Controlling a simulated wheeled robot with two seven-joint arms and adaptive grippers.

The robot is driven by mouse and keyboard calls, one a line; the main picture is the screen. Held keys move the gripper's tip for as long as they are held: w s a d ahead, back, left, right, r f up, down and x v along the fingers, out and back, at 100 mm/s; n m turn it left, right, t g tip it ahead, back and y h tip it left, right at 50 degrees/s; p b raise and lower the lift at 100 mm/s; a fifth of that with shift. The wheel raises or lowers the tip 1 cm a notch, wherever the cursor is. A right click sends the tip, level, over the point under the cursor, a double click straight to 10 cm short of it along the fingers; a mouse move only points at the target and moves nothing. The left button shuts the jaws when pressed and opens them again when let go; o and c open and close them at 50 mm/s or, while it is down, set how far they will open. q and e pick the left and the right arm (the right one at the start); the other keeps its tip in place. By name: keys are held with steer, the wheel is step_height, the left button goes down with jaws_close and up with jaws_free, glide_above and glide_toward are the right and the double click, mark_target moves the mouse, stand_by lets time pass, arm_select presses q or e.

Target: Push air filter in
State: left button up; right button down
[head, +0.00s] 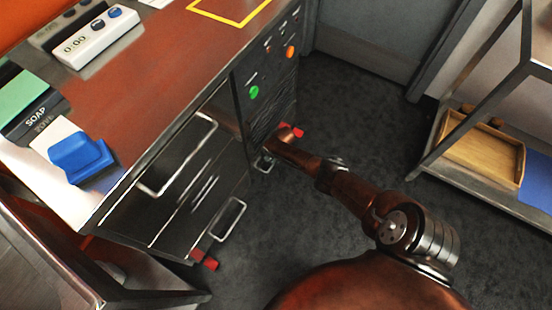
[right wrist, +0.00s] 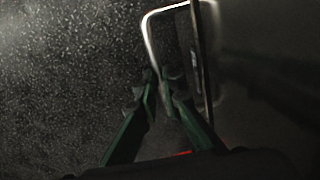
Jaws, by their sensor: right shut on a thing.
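The air filter is not clearly told apart; a dark ribbed panel (head: 266,119) shows in the black end of the counter unit, below the buttons. A bright metal loop handle (right wrist: 147,27) stands beside a thin upright panel edge (right wrist: 198,50) in the right wrist view. My right gripper (right wrist: 160,80) is shut on this handle, its two green-sided fingers on either side of one leg. In the head view my right gripper (head: 268,152) is low at the unit's front, mostly hidden by its own arm. My left gripper is not in view.
The counter (head: 150,95) carries a timer (head: 93,40) and a blue object (head: 80,157). Drawer handles (head: 231,219) stick out of its front. A metal rack with a wooden tray (head: 482,150) stands at right. The dark floor (head: 335,110) between is clear.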

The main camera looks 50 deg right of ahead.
steer(key=shift+w+a+r, duration=0.1)
steer(key=shift+w, duration=0.3)
steer(key=c, duration=2)
jaws_free()
steer(key=shift+c, duration=0.2)
steer(key=shift+s, duration=0.1)
steer(key=shift+s, duration=0.1)
steer(key=shift+r, duration=0.15)
step_height(320, 180, up, 11)
steer(key=s, duration=0.2)
steer(key=shift+d+r, duration=0.15)
steer(key=shift+d, duration=0.1)
steer(key=shift+s, duration=0.1)
